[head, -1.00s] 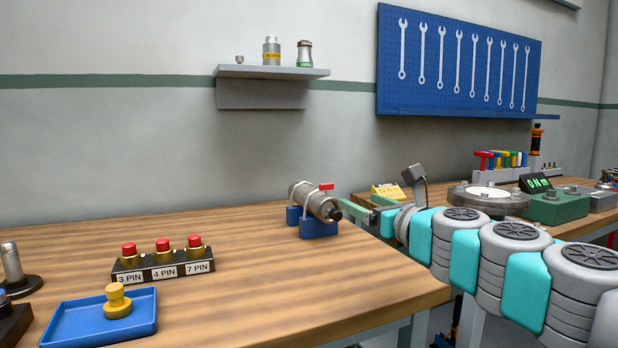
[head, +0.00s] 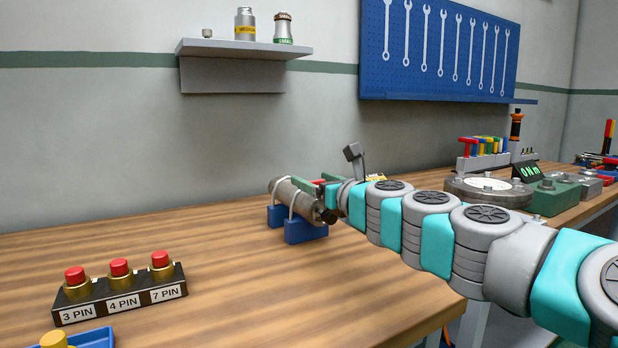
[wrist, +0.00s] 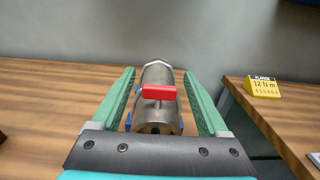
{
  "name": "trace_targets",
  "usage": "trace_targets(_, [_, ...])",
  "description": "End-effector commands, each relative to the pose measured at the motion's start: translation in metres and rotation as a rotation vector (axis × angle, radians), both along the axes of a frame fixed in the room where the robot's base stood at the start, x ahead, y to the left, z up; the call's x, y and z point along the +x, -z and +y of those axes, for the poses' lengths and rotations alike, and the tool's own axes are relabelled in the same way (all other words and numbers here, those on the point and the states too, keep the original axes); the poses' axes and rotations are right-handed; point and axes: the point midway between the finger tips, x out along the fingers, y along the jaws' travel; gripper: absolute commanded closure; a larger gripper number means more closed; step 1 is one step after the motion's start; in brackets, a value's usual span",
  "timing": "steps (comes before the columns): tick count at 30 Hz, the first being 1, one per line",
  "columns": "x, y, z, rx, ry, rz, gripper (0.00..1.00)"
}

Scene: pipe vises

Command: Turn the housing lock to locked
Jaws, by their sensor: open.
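The housing (head: 296,197) is a grey metal cylinder strapped on a blue cradle (head: 305,231) on the wooden bench. Its red lock lever (wrist: 159,92) shows in the wrist view, lying crosswise on the housing. In the head view only a bit of red shows behind my gripper. My gripper (wrist: 163,98) is open, with one green finger on each side of the housing and lever. The lever lies between the fingers, with a gap on both sides. In the head view my gripper (head: 318,187) is at the housing's right end.
A block of red-topped plugs labelled 3, 4 and 7 PIN (head: 121,287) stands at the front left, beside a blue tray (head: 95,340). A yellow torque card (wrist: 262,88) stands on the second bench at right.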

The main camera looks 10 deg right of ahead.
Motion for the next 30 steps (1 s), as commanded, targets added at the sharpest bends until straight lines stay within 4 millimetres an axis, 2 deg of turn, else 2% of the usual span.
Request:
trace_targets(6, [0.019,0.0,0.007,0.0,-0.002,0.001,0.22])
trace_targets(17, [0.023,0.0,0.008,0.0,0.0,0.0,0.22])
trace_targets(30, [0.023,0.0,0.008,-0.001,0.0,0.0,0.7])
